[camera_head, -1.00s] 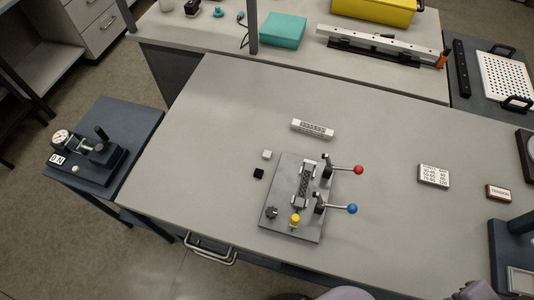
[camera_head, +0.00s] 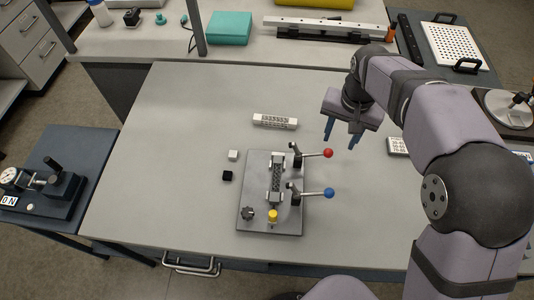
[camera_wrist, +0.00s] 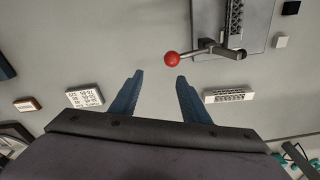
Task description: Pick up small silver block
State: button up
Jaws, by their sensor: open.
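A small silver block (camera_head: 233,155) sits on the grey bench left of the clamp fixture, just above a small black block (camera_head: 227,176). In the wrist view the silver block (camera_wrist: 281,42) is at the upper right, with the black block (camera_wrist: 291,7) near the top right corner. My gripper (camera_head: 341,139) is open and empty, fingers down, above the bench to the right of the silver block and well apart from it. Its two blue fingers (camera_wrist: 158,76) show in the wrist view with only bare bench between them.
The fixture plate (camera_head: 250,205) carries a lattice piece, a red-knobbed lever (camera_head: 328,153) and a blue-knobbed lever (camera_head: 329,193). A lattice bar (camera_head: 275,121) lies behind it. A label block (camera_head: 398,146) is right of my gripper. The bench left of the small blocks is clear.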

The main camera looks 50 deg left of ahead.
jog(key=s+a+f+n, duration=0.2)
jog(key=s+a+f, duration=0.1)
jog(key=s+a, duration=0.95)
jog(key=n, duration=0.1)
send_near(233, 154)
jog(key=shift+w+a+f+p, duration=0.1)
jog(key=shift+f+p, duration=0.7)
jog(key=shift+f, duration=1.15)
jog(key=shift+w+a+f+p, duration=0.15)
jog(key=shift+f+p, duration=0.6)
jog(key=shift+f, duration=1.25)
jog(key=shift+d, duration=0.1)
jog(key=shift+c, duration=0.3)
grip_shut()
